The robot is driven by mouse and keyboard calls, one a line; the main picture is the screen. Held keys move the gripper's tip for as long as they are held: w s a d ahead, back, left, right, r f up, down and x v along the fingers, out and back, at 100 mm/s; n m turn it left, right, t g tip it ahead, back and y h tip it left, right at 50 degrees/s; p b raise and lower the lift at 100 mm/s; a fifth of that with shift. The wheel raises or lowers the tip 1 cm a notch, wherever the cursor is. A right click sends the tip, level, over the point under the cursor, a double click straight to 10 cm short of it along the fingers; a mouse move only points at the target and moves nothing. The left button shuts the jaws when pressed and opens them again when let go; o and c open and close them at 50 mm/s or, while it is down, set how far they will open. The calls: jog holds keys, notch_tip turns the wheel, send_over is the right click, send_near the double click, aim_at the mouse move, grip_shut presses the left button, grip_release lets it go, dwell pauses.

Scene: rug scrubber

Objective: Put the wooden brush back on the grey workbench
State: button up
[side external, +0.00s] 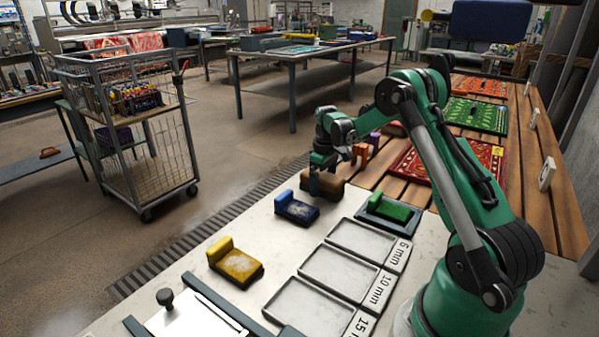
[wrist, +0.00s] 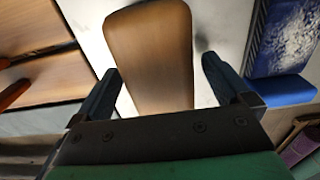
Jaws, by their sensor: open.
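The wooden brush shows in the wrist view as a smooth brown wooden block (wrist: 150,45) on a pale surface. In the side view its brown body (side external: 332,187) is at the far end of the light grey workbench (side external: 285,250), partly hidden by my gripper (side external: 325,175). My gripper is open, with its two fingers (wrist: 160,70) on either side of the near part of the block in the wrist view. I cannot tell whether they touch it. The brush's underside is hidden.
A blue brush (side external: 297,208) lies close by, a yellow one (side external: 236,262) nearer the front, and a green one (side external: 390,210) at the right. Empty shallow trays (side external: 340,270) fill the right. Wooden slats with rugs (side external: 470,115) lie beyond. Bare workbench surrounds the yellow brush.

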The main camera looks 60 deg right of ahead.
aim_at(322, 176)
notch_tip(322, 176, up, 11)
jog(key=shift+f, duration=0.1)
jog(key=shift+a+r, duration=0.25)
jog(key=shift+r, duration=0.05)
jog(key=s+a+r+t+h, duration=0.1)
jog(key=a+r+t, duration=0.1)
jog(key=a, duration=0.5)
jog(key=s+a+r+t, duration=0.1)
jog(key=a+r, duration=0.2)
jog(key=a, duration=0.4)
jog(key=s+a+f+t, duration=0.1)
jog(key=s+a+t, duration=0.1)
jog(key=a, duration=0.3)
jog(key=s+a+f+t+y, duration=0.1)
jog(key=s+a+f+t, duration=0.1)
jog(key=s+a, duration=0.2)
jog(key=shift+s+a+f, duration=0.3)
jog(key=shift+a, duration=0.7)
